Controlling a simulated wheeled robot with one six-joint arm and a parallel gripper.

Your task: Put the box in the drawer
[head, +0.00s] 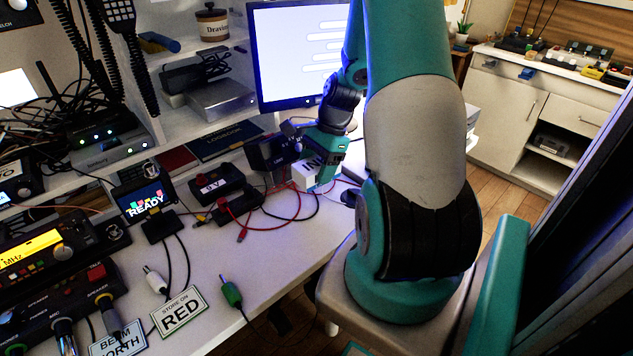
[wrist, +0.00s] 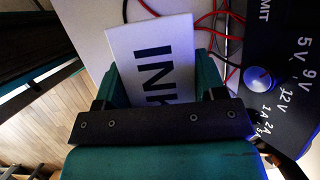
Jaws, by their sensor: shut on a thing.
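The box is white with black letters reading "INK"; it shows in the head view (head: 304,177) near the desk's back right, partly covered by my gripper. My gripper (head: 323,174) is shut on it. In the wrist view the box (wrist: 135,45) sits between the two teal fingers of my gripper (wrist: 160,78), its lower part hidden by the dark bracket. I cannot tell whether the box touches the desk. A white cabinet (head: 497,112) with drawer fronts (head: 570,114) stands at the far right. I cannot tell which drawer is meant, and none looks pulled out.
Red and black cables (head: 297,213) and a power supply (wrist: 290,85) lie close to the box. A monitor (head: 290,50) stands behind. Radios (head: 45,255) and label cards (head: 180,312) fill the desk's left and front. Wooden floor (head: 507,175) lies toward the cabinet.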

